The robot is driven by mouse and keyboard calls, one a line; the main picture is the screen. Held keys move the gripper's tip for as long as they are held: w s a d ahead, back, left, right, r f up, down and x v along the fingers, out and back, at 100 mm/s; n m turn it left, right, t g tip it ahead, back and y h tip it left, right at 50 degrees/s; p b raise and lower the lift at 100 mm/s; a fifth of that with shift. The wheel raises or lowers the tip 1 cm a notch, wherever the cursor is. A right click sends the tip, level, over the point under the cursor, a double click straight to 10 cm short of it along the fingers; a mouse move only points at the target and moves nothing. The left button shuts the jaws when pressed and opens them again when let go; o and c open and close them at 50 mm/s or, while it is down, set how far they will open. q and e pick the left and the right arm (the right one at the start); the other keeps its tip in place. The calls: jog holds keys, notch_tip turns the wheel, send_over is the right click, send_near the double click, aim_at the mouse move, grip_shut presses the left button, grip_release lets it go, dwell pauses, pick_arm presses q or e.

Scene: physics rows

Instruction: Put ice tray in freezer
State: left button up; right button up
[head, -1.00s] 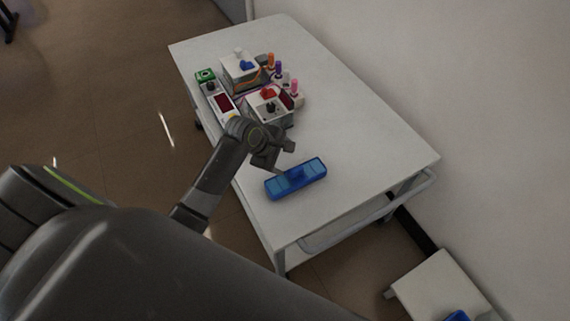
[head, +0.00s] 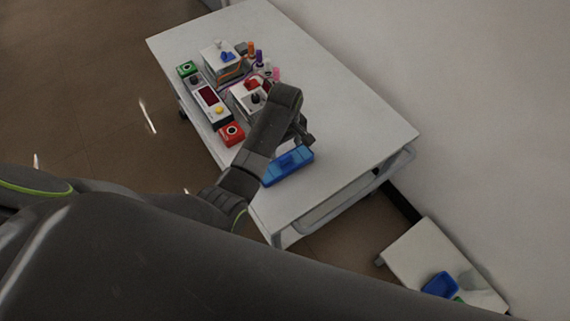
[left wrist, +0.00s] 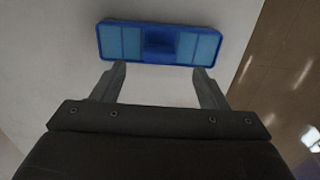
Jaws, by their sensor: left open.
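A blue ice tray (head: 288,166) with lighter blue sections lies flat on the white table, near its front end. In the left wrist view the ice tray (left wrist: 160,43) lies just beyond my fingertips, with a raised darker block at its middle. My left gripper (head: 305,136) is above the table at the tray's far side, partly hiding it. In the left wrist view my left gripper (left wrist: 160,72) is open, its two fingers apart and nothing between them. No freezer can be made out. My right gripper is not in view.
The white table (head: 350,110) holds a cluster of devices, including a red box (head: 231,133), a green box (head: 187,69) and a white box (head: 220,60). A low white stand (head: 415,255) with a blue container (head: 440,285) is at the lower right. The table's right part is clear.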

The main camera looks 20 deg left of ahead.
aim_at(285, 156)
pick_arm(q)
notch_tip(285, 156, down, 9)
jog(key=shift+f+b, duration=0.15)
jog(key=shift+b, duration=0.45)
jog(key=shift+c, duration=0.2)
jog(key=c, duration=1.3)
jog(key=shift+o, duration=0.2)
jog(key=shift+r, duration=0.2)
